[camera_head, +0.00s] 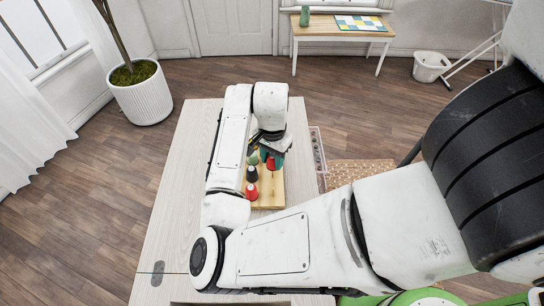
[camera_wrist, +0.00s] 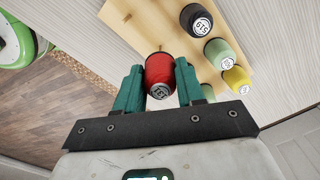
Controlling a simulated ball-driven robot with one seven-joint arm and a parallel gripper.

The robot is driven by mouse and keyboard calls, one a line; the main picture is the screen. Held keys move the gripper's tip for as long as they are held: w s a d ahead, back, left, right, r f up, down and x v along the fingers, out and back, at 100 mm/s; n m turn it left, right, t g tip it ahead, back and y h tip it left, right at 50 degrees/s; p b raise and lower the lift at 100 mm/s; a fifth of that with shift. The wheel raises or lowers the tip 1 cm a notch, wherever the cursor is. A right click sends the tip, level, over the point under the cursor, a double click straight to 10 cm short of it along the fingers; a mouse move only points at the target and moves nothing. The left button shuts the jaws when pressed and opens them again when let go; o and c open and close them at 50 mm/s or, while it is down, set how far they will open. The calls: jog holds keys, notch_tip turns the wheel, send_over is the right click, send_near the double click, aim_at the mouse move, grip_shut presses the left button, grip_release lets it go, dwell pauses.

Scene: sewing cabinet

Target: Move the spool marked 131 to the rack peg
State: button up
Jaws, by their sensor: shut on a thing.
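A red spool (camera_wrist: 160,70) sits between the two teal fingers of my gripper (camera_wrist: 159,66) in the wrist view. Its end label is turned and small; it looks like 131. The fingers are shut on its sides. The wooden rack (camera_wrist: 152,14) lies just beyond it, with a bare peg (camera_wrist: 127,16) to the left. I cannot tell whether the spool touches the rack or sits on a peg. In the head view my gripper (camera_head: 270,157) is over the rack (camera_head: 272,196), partly hidden by my arm, with the red spool (camera_head: 270,164) just below it.
Black (camera_wrist: 197,20), green (camera_wrist: 217,50) and yellow (camera_wrist: 236,78) spools stand right of the held spool; another green one (camera_wrist: 208,92) is partly hidden. Another red spool (camera_head: 251,191) stands at the rack's left in the head view. The pale tabletop (camera_head: 180,180) is clear at left.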

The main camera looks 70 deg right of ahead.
aim_at(272, 167)
jog(key=shift+f+b, duration=1.4)
jog(key=shift+f, duration=0.75)
dwell(0.4)
jog(key=o, duration=1.1)
jog(key=shift+r, duration=0.1)
notch_tip(272, 167, up, 11)
jog(key=shift+f, duration=0.2)
dwell(0.3)
